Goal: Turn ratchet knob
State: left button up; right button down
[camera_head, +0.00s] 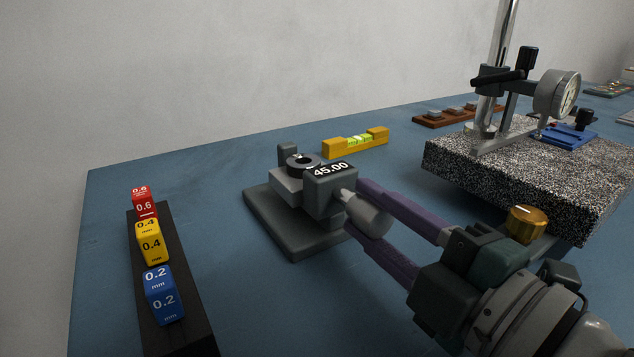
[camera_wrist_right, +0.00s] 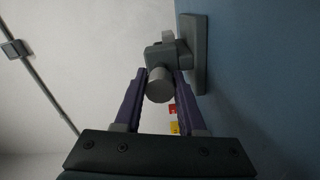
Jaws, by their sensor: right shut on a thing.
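A grey measuring device (camera_head: 328,204) with a "45.00" display stands on a dark grey base (camera_head: 290,233) in the middle of the table. Its ratchet knob (camera_head: 369,217), a light grey cylinder, points toward my right gripper. My right gripper (camera_head: 367,212) has its purple fingers on both sides of the knob and is shut on it. In the right wrist view the knob (camera_wrist_right: 159,86) sits between the two fingertips. A dark ring-shaped part (camera_head: 303,161) lies on top of the device. My left gripper is not in view.
A black rack (camera_head: 180,318) with red, yellow and blue marked blocks stands at the left. A yellow level (camera_head: 356,143) lies behind the device. A speckled block (camera_head: 520,175) carries a dial indicator (camera_head: 557,93) on a stand at the right. A brass knob (camera_head: 527,222) shows near my right wrist.

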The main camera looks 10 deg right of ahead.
jog(key=shift+r, duration=0.1)
dwell(0.3)
jog(key=shift+c, duration=2.4)
grip_release()
jog(key=v, duration=1)
